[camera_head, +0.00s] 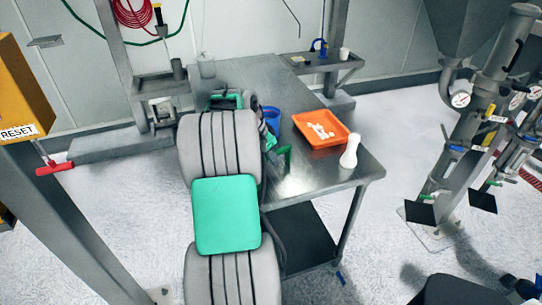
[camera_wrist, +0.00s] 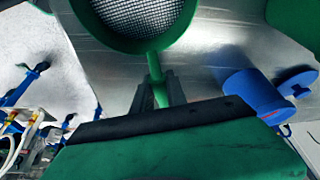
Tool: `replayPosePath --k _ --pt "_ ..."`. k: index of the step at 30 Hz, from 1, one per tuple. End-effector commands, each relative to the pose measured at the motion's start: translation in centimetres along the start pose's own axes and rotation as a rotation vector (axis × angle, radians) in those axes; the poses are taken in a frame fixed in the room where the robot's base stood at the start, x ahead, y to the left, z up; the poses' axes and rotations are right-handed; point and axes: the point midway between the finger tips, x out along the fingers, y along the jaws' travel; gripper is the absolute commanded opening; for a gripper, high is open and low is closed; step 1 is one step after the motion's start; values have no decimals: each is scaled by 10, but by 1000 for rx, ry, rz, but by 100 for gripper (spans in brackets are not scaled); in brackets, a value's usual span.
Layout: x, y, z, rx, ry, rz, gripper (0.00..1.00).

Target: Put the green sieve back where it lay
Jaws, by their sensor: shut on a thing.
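The green sieve shows in the wrist view, its round rim (camera_wrist: 181,30) and grey mesh (camera_wrist: 138,14) at the top edge, partly cut off. Its green handle (camera_wrist: 155,68) points down the picture to my gripper (camera_wrist: 158,88). The two dark fingers are closed on the handle. The sieve is over the bare metal table top; I cannot tell how high. In the head view my own arm hides my gripper, and I cannot pick out the sieve for sure among the green parts near it.
The metal table (camera_head: 300,190) holds an orange tray (camera_head: 336,140) with white pieces, a white bottle (camera_head: 350,151) and a blue container (camera_head: 271,115). A blue container (camera_wrist: 256,96) is right of my gripper in the wrist view. The table's right front corner is clear.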

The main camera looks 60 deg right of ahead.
Motion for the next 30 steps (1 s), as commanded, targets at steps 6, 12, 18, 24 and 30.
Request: replayPosePath --k 6,12,18,24,30 --pt "2 0 1 0 0 0 24" --pt "2 0 1 0 0 0 41" --pt "2 0 1 0 0 0 43" --pt "-11 -1 1 0 1 -3 43" --pt "-52 -1 1 0 2 -4 43"
